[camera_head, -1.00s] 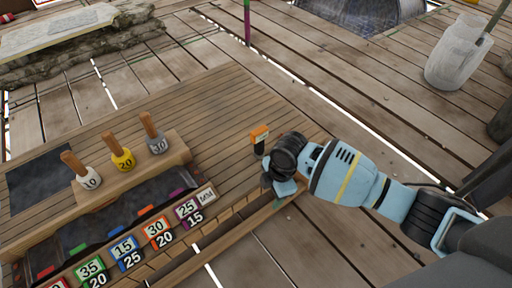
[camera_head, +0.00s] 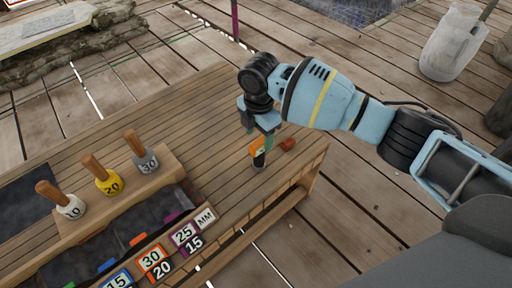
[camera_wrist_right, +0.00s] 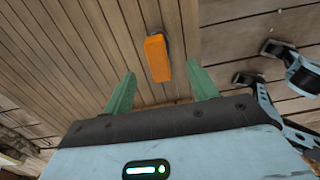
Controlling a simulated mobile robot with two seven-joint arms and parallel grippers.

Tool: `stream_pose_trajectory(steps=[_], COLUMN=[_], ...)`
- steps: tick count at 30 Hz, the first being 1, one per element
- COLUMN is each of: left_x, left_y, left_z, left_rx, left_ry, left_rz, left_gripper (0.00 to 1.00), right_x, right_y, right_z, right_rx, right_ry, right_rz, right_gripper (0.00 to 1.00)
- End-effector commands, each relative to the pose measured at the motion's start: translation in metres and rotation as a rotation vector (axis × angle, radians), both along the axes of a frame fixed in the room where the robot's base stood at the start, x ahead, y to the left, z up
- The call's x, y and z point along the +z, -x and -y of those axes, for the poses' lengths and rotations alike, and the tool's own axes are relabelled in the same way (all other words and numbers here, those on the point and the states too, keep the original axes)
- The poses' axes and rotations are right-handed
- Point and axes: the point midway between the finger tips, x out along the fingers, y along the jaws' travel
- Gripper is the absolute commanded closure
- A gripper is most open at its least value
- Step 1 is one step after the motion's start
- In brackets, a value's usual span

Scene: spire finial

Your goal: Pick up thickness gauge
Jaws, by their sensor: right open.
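My left gripper is not in view.
A small reddish-brown piece (camera_head: 287,144) lies close to the gauge, at its right. A wooden rack (camera_head: 125,195) holds three wooden-handled numbered tools. A dark tray with numbered coloured tags (camera_head: 155,262) lies along the front. The table behind the gauge is clear.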

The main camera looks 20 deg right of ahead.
Motion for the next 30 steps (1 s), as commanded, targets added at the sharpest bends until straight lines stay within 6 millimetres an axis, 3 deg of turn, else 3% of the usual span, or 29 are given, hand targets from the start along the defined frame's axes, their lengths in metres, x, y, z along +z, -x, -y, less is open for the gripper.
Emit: stream_pose_trajectory(steps=[5, 11, 19, 30], left_x=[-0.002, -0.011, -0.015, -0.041], left_y=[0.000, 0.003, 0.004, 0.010], left_z=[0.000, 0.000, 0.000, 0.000], left_rx=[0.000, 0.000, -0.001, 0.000], left_ry=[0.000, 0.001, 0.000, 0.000], left_rz=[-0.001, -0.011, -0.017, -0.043], left_gripper=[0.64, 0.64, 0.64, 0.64], right_x=[-0.005, -0.026, -0.033, -0.079], right_y=[0.000, 0.000, -0.001, -0.005], right_z=[0.000, 0.001, 0.001, 0.004], right_rx=[-0.001, -0.001, -0.001, 0.000], right_ry=[0.000, 0.001, 0.000, 0.001], right_rz=[-0.001, -0.003, 0.000, -0.002], right_gripper=[0.42, 0.42, 0.42, 0.42])
